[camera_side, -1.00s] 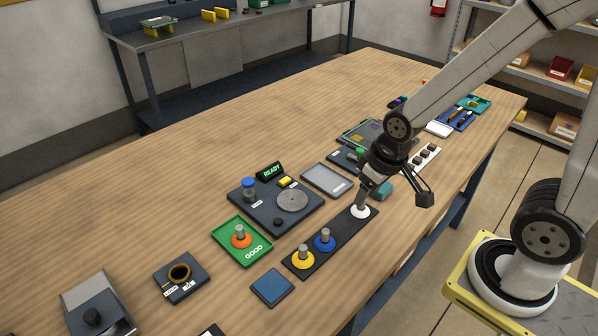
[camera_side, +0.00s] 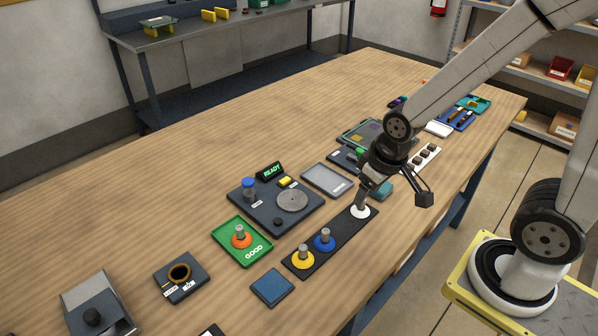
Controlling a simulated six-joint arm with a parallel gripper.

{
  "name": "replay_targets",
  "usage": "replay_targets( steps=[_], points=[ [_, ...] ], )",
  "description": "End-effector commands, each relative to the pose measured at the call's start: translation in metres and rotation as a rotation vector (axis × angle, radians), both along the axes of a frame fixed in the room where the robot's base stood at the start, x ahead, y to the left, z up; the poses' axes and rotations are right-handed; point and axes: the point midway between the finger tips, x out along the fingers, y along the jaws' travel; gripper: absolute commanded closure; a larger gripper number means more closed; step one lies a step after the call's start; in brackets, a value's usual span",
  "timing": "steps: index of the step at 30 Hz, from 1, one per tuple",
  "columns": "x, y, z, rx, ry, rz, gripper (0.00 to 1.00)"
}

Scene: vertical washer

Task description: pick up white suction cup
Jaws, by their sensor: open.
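The white suction cup (camera_side: 360,212) stands upright at the far right end of a black strip (camera_side: 336,240), its grey stem pointing up. My gripper (camera_side: 364,190) is directly above it, pointing down, with the fingertips at or around the top of the stem. The jaws are open. The small gap between fingers and stem is too fine to make out. A blue suction cup (camera_side: 324,242) and a yellow suction cup (camera_side: 303,258) stand on the same strip, nearer the left end.
A green GOOD tray (camera_side: 255,250) holds an orange suction cup (camera_side: 241,239). Behind the strip are a dark station with a round metal disc (camera_side: 292,200) and a READY display (camera_side: 269,170), and a grey tray (camera_side: 327,180). A blue square pad (camera_side: 272,287) lies at the front.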

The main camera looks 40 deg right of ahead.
Motion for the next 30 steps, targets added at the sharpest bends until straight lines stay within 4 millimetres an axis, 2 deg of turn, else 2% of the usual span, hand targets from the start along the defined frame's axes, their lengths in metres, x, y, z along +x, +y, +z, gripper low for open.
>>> replay_targets(
  steps=[8, 24, 30],
  points=[
    [0.011, -0.010, -0.005, 0.033, 0.032, -0.184, 0.31],
    [0.052, -0.062, -0.035, 0.141, 0.160, -1.058, 0.31],
    [0.059, -0.076, -0.045, 0.155, 0.187, -1.292, 0.31]
  ],
)
